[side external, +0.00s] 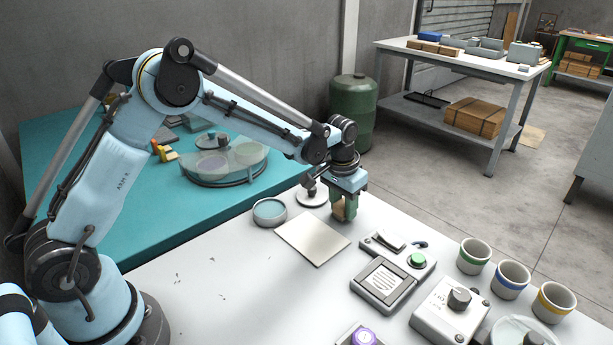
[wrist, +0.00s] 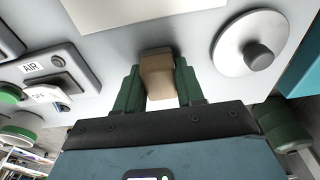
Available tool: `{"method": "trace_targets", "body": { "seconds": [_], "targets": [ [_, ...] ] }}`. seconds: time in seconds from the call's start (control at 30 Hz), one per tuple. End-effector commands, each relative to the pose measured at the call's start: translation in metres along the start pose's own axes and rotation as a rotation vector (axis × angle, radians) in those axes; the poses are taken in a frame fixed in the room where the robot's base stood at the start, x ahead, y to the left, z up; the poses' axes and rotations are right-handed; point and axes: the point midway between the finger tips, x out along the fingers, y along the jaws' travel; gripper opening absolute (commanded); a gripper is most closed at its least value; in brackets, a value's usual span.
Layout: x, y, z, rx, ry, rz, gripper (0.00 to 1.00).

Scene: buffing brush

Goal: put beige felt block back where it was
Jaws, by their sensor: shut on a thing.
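My gripper (side external: 346,206) reaches down over the white table with its green fingers closed around the beige felt block (side external: 339,209). In the wrist view the beige felt block (wrist: 157,73) sits between the two green fingers of my gripper (wrist: 158,82), its far end sticking out past them. The block is close above the table or touching it; I cannot tell which. The fingers hide part of it in the side view.
A pale flat plate (side external: 312,239) lies just in front and left of the block. A grey box with a green button (side external: 393,270) stands to the right, with several cups beyond.

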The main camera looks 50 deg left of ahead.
Motion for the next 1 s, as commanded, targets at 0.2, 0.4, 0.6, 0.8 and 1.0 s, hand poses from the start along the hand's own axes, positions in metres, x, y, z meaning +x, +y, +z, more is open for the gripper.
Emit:
{"method": "trace_targets", "body": {
  "seconds": [0.2,0.4,0.6,0.8,1.0],
  "targets": [
    [0.001,0.000,0.000,0.000,0.000,0.000,0.05],
    [0.004,0.000,0.001,0.000,0.000,0.000,0.39],
    [0.004,0.000,0.001,0.000,0.000,0.000,0.63],
    [0.004,0.000,0.001,0.000,0.000,0.000,0.63],
    [-0.009,0.000,0.000,0.000,0.000,0.000,0.63]
  ]
}}
